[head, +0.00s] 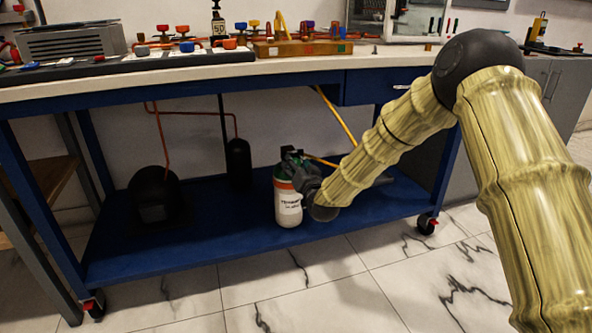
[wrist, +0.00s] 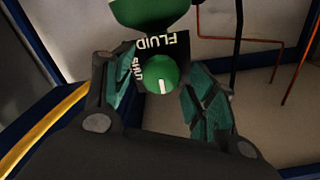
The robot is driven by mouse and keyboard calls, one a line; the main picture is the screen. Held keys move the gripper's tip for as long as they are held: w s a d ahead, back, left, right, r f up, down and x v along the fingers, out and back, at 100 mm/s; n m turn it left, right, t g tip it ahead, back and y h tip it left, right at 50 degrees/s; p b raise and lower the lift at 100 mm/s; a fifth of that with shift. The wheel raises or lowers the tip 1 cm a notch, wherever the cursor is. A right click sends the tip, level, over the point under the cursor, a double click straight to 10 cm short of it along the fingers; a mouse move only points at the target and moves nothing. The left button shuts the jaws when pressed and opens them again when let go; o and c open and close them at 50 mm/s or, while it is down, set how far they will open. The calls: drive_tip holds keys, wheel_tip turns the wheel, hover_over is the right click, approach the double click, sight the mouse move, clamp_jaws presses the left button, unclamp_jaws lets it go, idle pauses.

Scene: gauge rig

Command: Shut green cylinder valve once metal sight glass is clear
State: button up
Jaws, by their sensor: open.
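The cylinder (head: 289,207) stands upright on the blue lower shelf, white with an orange band and green top. My gripper (head: 298,163) is at its top, reaching in from the right. In the wrist view, the round green valve knob (wrist: 161,74) with a short white mark lies between the open fingers of my gripper (wrist: 160,88). A dark plate behind the knob reads "FLUID" upside down, with a partly hidden word that seems to start "SHU". I cannot tell whether the fingers touch the knob. I cannot make out the metal sight glass for certain in either view.
The blue lower shelf (head: 190,235) also bears a black rounded tank (head: 154,195) and a slim black bottle (head: 238,163). A yellow hose (head: 337,117) runs down behind the cylinder. The bench top (head: 350,54) above carries a manifold (head: 290,47) with coloured knobs.

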drive_tip(key=shift+w+a, duration=0.15)
drive_tip(key=shift+w, duration=0.25)
drive_tip(key=c, duration=1)
drive_tip(key=shift+c, duration=0.2)
